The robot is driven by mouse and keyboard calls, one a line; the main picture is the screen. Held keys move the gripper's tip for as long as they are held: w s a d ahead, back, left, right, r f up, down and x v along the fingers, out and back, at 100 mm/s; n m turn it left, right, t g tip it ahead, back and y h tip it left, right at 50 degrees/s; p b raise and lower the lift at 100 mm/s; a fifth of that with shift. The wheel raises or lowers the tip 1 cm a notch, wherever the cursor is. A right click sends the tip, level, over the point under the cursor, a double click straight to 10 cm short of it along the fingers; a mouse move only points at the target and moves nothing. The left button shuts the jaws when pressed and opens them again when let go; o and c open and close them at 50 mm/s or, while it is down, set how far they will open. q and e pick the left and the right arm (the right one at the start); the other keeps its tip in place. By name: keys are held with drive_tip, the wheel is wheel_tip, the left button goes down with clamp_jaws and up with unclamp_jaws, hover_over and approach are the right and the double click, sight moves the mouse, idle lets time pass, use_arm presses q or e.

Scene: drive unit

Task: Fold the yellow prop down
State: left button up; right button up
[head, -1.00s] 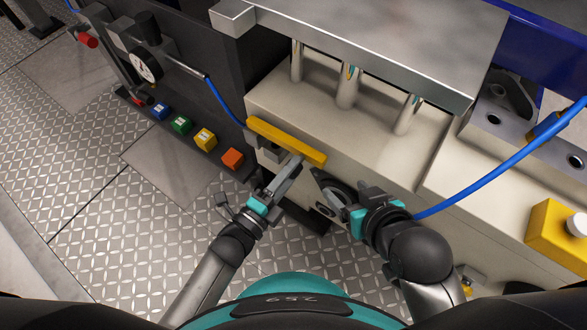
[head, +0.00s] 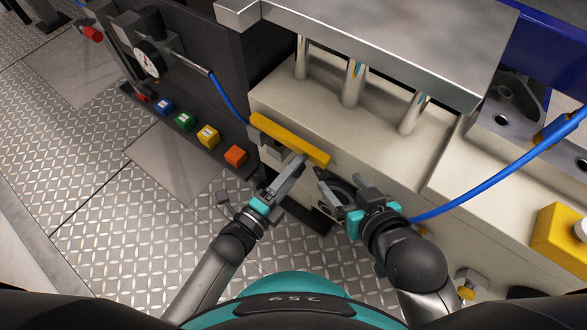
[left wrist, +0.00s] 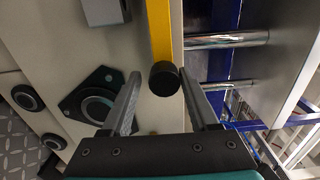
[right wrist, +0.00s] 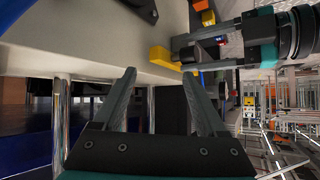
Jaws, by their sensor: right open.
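The yellow prop (head: 288,138) is a bar lying along the upper front edge of the cream block. Its black round end (left wrist: 164,78) shows in the left wrist view between the fingertips of my left gripper (left wrist: 158,75). That gripper is open, with a gap on the left of the black end; the right finger is very close to it, and I cannot tell if they touch. In the head view my left gripper (head: 299,163) is at the bar's right end. My right gripper (head: 322,186) is open and empty, right of and below that end. The prop (right wrist: 163,56) also shows in the right wrist view.
A metal plate (head: 390,40) on shiny posts stands above the cream block (head: 380,125). A blue hose (head: 490,175) crosses at the right. The patterned floor (head: 110,220) is clear.

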use_arm(q)
drive_tip(key=shift+o, duration=0.8)
drive_tip(key=shift+r, duration=0.1)
drive_tip(key=p+v, duration=0.3)
drive_tip(key=v, duration=1.2)
drive_tip(key=shift+p, duration=0.4)
use_arm(e)
drive_tip(key=s+d+g+h, duration=0.3)
drive_tip(key=s+d+g, duration=0.2)
drive_tip(key=d, duration=0.1)
drive_tip(key=shift+d+f+m+g, duration=0.25)
drive_tip(key=shift+f+m+g, duration=0.05)
drive_tip(key=shift+f, duration=0.05)
use_arm(q)
drive_tip(key=shift+s, duration=0.1)
use_arm(e)
drive_tip(key=shift+s, duration=0.1)
